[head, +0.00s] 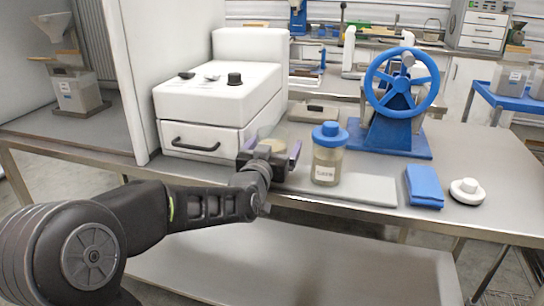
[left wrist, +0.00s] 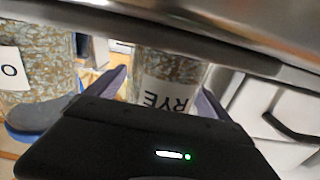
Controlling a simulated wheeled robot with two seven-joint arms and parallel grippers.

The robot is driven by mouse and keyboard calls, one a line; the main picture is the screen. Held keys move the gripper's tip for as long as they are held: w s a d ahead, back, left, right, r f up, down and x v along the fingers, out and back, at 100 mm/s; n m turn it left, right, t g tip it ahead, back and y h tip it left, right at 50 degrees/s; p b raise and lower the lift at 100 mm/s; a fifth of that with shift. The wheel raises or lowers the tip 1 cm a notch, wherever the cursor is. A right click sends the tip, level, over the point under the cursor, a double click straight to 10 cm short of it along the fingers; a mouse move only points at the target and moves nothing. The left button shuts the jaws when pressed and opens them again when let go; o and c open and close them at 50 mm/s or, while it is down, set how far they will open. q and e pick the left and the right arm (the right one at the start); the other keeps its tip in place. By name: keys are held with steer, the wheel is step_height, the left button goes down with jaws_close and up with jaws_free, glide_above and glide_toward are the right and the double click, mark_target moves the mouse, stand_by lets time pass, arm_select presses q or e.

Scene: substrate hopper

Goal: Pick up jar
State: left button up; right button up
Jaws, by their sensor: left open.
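A clear jar (head: 326,166) with a blue lid and a white label stands upright on a grey mat on the bench, right of my left gripper (head: 270,156). In the left wrist view, which is upside down, a jar (left wrist: 21,70) with a blue lid is at the left edge. A second grain-filled jar (left wrist: 172,68) labelled RYE shows between the fingers of my open left gripper (left wrist: 162,88). In the head view this second jar is mostly hidden behind the gripper; only a tan top (head: 270,145) shows. Contact with the fingers cannot be told. My right gripper is not in view.
A white machine (head: 220,100) with a drawer stands left behind the gripper. A blue hand-wheel press (head: 398,100) is behind right. A folded blue cloth (head: 424,186) and a white round piece (head: 467,191) lie on the right. The grey mat (head: 365,190) runs along the bench's front edge.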

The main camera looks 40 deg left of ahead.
arm_select(q)
steer(key=shift+c, duration=0.5)
steer(key=c, duration=1.7)
